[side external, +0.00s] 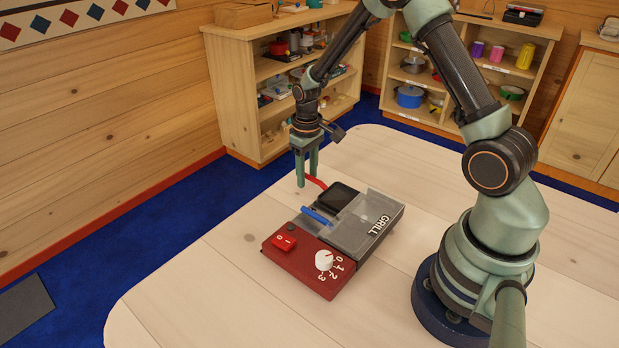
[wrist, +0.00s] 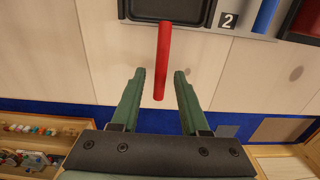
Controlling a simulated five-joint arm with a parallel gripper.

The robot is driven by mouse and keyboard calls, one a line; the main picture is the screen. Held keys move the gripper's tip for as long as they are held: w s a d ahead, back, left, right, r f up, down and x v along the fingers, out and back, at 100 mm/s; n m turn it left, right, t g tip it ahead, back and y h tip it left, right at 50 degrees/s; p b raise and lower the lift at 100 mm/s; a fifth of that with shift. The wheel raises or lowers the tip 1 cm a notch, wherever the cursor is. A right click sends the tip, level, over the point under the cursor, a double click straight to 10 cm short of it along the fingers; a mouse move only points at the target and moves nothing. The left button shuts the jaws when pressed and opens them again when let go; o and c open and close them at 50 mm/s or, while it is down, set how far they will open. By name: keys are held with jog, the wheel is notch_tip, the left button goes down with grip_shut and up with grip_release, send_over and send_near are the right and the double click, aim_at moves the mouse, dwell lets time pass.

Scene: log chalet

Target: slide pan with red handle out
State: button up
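The pan with the red handle is a small black square pan (side external: 338,197) in the grill, at its far left part in the side view. Its red handle (side external: 317,183) sticks out toward my gripper (side external: 307,181). In the wrist view the pan (wrist: 168,10) is cut off at the top edge, and the red handle (wrist: 163,50) runs down between the two green fingers of my gripper (wrist: 159,74). The fingers are open, with a gap on both sides of the handle. The side view shows the fingertips close to the handle's outer end.
The grill (side external: 365,222) has a grey clear top, a blue handle (side external: 317,216), a red front with a switch (side external: 284,241) and a white knob (side external: 324,260). A label "2" (wrist: 229,20) is beside the pan. The pale table (side external: 230,270) is clear around it.

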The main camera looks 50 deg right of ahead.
jog(key=shift+r, duration=3)
jog(key=shift+r, duration=0.1)
jog(key=s+a+r+t, duration=0.2)
jog(key=s+a+r, duration=0.2)
jog(key=s+r, duration=0.3)
jog(key=s+a+r+t, duration=0.3)
jog(key=s+a+r, duration=0.2)
jog(key=r, duration=0.5)
jog(key=shift+s+r+t, duration=0.3)
jog(key=shift+s, duration=0.55)
